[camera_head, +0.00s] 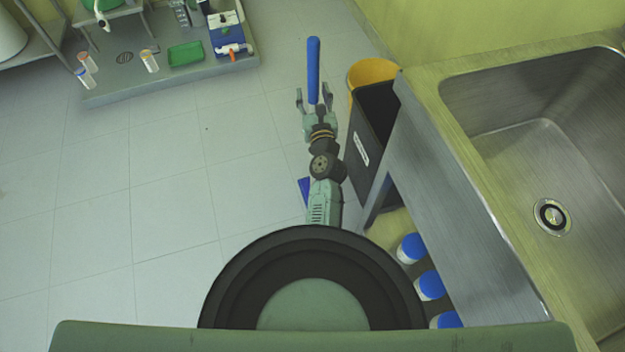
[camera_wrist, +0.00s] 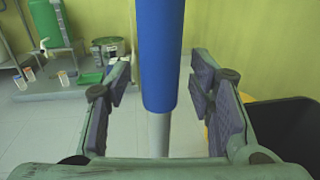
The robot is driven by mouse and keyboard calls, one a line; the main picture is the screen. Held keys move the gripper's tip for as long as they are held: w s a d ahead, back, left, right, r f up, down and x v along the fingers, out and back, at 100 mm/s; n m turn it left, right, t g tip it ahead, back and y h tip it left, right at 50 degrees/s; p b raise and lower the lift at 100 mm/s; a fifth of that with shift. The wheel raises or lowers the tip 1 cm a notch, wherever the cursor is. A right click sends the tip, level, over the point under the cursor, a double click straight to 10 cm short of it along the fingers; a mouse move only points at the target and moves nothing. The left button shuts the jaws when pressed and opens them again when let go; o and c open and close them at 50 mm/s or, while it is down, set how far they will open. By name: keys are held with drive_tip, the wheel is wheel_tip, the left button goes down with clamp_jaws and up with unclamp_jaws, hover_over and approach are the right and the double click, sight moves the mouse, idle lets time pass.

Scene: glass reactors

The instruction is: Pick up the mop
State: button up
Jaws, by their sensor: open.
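The mop shows as a blue handle (camera_head: 313,70) standing roughly upright in the head view, just beyond my gripper. In the wrist view the blue handle (camera_wrist: 162,55) runs down the middle, with a grey-white shaft (camera_wrist: 159,135) below it. My gripper (camera_head: 314,97) is open, with one finger on each side of the handle. In the wrist view the gripper (camera_wrist: 160,85) shows clear gaps between both finger pads and the handle. A small blue piece (camera_head: 304,190) beside my arm in the head view may be part of the mop head; the rest is hidden.
A black bin (camera_head: 372,140) and a yellow bucket (camera_head: 373,70) stand close right of my gripper, beside the steel sink (camera_head: 540,130). Blue-lidded containers (camera_head: 430,285) sit under the counter. A low grey platform (camera_head: 170,80) holds bottles and a green tray (camera_head: 186,54). The floor on the left is clear.

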drive_tip(key=shift+s, duration=0.1)
drive_tip(key=shift+c, duration=0.4)
clamp_jaws()
drive_tip(key=shift+r, duration=0.15)
drive_tip(key=shift+r, duration=0.1)
